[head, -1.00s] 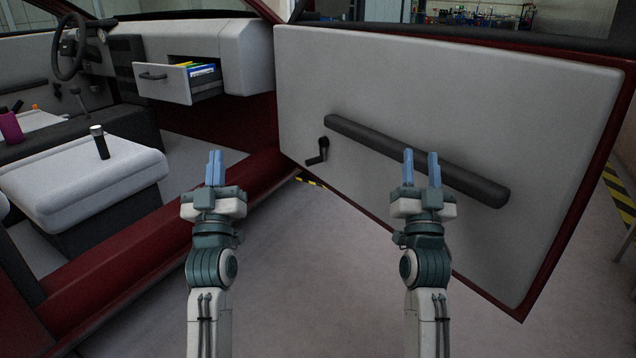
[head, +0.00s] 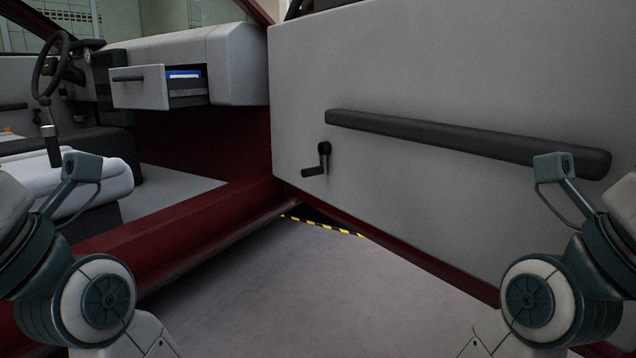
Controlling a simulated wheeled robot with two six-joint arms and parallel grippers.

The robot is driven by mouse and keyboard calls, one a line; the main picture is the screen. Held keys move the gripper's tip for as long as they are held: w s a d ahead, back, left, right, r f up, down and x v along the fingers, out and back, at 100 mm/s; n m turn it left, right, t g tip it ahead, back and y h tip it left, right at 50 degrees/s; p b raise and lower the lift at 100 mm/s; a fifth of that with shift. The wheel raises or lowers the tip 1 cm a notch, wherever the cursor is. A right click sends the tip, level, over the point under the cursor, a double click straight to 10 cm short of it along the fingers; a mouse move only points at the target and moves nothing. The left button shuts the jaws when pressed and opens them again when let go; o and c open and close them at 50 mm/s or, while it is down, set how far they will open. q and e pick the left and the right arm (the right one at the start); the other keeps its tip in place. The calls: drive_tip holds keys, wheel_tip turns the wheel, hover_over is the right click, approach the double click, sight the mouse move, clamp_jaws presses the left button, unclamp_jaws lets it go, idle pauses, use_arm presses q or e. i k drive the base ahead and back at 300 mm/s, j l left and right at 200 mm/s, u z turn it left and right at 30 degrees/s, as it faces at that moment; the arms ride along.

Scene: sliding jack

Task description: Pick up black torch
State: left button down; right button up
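The black torch (head: 53,152) stands upright on the white seat (head: 98,180) at the left of the head view. It has a dark body and a pale top end. The lower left arm partly covers the seat in front of it. My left arm is at the left edge and my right arm at the right edge. The fingers of both grippers are out of view, so their opening does not show. Nothing is seen touching the torch.
The open car door (head: 440,90), with a long dark armrest (head: 460,138) and a crank (head: 321,160), fills the right. The red sill (head: 185,220) crosses the left. An open drawer (head: 140,88) juts from the dashboard. The grey floor (head: 290,285) ahead is clear.

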sight(50, 132)
drive_tip(key=u, duration=1.3)
drive_tip(key=k, duration=0.15)
